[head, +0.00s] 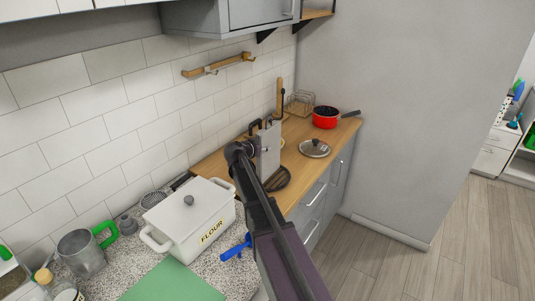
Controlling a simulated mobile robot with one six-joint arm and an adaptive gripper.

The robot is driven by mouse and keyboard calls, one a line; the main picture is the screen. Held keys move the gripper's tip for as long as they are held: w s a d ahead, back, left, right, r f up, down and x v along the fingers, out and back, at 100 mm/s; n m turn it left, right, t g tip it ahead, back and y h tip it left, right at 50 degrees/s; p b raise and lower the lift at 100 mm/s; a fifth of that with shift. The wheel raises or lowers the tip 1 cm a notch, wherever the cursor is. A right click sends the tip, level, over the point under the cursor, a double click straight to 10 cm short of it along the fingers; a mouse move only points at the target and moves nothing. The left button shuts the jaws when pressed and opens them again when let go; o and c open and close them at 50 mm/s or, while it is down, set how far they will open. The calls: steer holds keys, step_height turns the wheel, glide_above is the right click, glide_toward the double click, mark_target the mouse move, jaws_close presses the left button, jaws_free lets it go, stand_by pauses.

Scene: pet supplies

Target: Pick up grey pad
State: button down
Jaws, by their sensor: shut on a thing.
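A light grey upright slab, which looks like the grey pad (269,152), shows in the head view above the wooden counter. My dark arm reaches up from the bottom, and its end, my gripper (250,149), meets the slab's left side. My gripper is shut on the slab. Its fingers are small and partly hidden, so the exact grip is unclear. I cannot tell whether the slab's lower edge touches the counter.
A dark ribbed oval thing (278,180) lies just below the slab. A glass lid (314,148) and red pot (326,119) stand to the right on the wooden counter (343,127). A white flour pot (190,221) and blue thing (236,248) are nearer. Floor at right is clear.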

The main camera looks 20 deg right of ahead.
mark_target(263, 139)
steer(key=shift+r, duration=0.15)
step_height(263, 139, up, 4)
steer(key=p, duration=0.4)
steer(key=shift+f, duration=0.25)
steer(key=s+r+p, duration=0.1)
steer(key=s, duration=1.5)
steer(key=shift+a, duration=0.35)
steer(key=shift+r, duration=0.1)
stand_by(0.4)
